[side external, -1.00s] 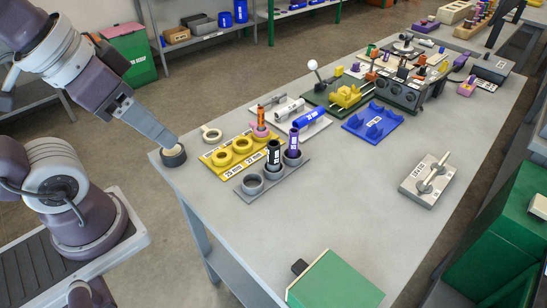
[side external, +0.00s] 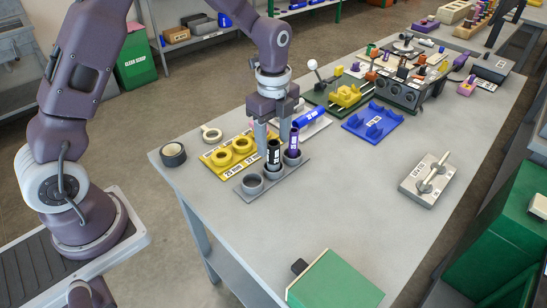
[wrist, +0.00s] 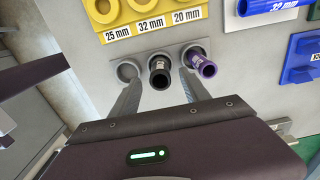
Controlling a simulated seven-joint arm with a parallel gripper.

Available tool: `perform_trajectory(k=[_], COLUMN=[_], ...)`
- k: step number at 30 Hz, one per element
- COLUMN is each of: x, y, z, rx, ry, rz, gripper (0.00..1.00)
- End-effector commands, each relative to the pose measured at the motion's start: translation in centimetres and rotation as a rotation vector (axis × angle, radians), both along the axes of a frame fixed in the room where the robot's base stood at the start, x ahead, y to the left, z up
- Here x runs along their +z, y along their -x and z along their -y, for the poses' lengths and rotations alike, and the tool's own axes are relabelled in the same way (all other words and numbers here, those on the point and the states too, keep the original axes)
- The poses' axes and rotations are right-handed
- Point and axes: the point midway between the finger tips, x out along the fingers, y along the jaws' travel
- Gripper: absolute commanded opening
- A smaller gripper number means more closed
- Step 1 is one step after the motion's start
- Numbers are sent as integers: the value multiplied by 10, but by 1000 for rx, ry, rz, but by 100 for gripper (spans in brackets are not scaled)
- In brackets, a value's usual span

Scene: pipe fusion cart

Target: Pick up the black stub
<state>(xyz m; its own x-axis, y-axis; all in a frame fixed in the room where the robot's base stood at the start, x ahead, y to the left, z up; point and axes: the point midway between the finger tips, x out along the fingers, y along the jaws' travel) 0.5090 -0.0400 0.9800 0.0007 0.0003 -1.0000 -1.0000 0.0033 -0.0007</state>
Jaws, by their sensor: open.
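The black stub (side external: 273,157) stands upright in the middle socket of the grey rack (side external: 243,190). It also shows in the wrist view (wrist: 160,76), with a white label. My gripper (side external: 272,146) points down over the rack, its two fingers spread. In the wrist view my gripper (wrist: 160,82) has one finger on each side of the black stub, with the stub between them. I cannot tell whether either finger touches it. The right finger is close to the purple stub (wrist: 203,66), which stands in the right socket. The left socket (wrist: 127,70) is empty.
A yellow rack (side external: 221,160) with rings lies just behind the grey rack. A tray with a blue pipe (side external: 309,117) and a blue holder (side external: 373,124) are to the right. A black tape roll (side external: 173,154) lies at the table's left edge.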

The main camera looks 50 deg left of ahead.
Motion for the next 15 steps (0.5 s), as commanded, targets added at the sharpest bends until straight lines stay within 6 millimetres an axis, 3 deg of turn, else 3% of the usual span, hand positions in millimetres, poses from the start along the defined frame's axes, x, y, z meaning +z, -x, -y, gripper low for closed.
perform_trajectory(k=[5,12,13,15], x=[-30,-34,-34,-34], y=[0,-1,-1,-1], z=[1,1,1,1], rx=[2,3,3,3], ry=[0,0,0,0], rz=[-3,0,0,0], gripper=[54,54,52,38])
